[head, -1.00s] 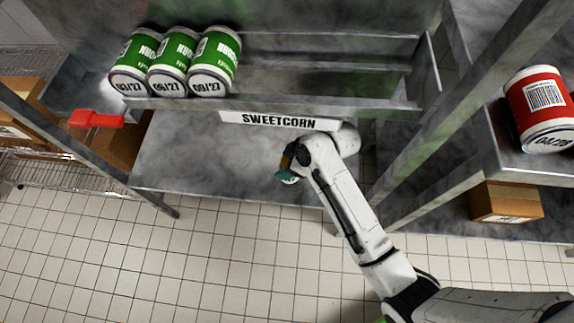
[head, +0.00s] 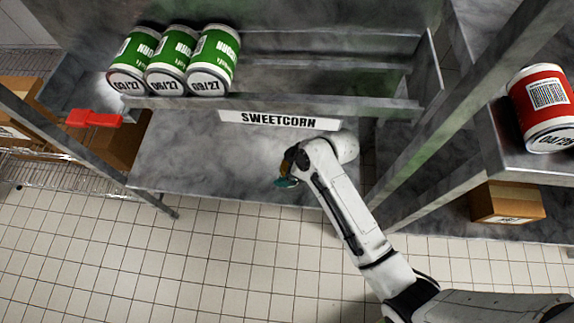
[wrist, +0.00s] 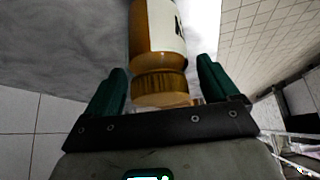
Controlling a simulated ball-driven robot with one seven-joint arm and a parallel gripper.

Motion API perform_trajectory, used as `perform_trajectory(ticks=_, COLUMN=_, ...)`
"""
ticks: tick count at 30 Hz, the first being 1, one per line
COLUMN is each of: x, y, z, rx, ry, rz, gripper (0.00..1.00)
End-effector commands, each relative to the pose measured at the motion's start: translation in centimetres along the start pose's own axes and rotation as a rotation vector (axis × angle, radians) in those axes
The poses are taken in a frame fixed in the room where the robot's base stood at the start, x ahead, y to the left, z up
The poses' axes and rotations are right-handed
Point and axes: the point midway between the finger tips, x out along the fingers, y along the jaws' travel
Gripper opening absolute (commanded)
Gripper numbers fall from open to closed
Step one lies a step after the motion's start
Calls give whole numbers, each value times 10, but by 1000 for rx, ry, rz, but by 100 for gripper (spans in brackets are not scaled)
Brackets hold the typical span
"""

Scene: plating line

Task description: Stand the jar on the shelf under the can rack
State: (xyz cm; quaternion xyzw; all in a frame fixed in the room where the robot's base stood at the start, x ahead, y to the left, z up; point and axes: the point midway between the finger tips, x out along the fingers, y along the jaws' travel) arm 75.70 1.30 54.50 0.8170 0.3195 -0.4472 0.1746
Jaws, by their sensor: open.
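The amber jar (wrist: 160,35) has a white label with dark print and a ribbed brown lid, seen in the wrist view. Its lid end lies between the two green fingers of my gripper (wrist: 161,66), with a visible gap on each side. In the head view my gripper (head: 286,182) is at the front edge of the grey shelf (head: 190,150) under the can rack (head: 330,75). My arm hides most of the jar there, and only a small amber patch shows. Whether the jar's base rests on the shelf cannot be seen.
Several green-labelled cans (head: 213,60) lie at the left of the rack. A SWEETCORN sign (head: 280,120) hangs from its front, just above my wrist. A red tag (head: 95,118) sticks out at left.

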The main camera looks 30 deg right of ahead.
Motion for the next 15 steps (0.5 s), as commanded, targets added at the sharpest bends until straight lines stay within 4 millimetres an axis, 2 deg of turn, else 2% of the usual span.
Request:
perform_trajectory(ticks=5, x=-13, y=0, z=-2, rx=1, ry=2, rz=2, gripper=88)
perform_trajectory(ticks=15, x=-65, y=0, z=-2, rx=1, ry=0, rz=1, gripper=88)
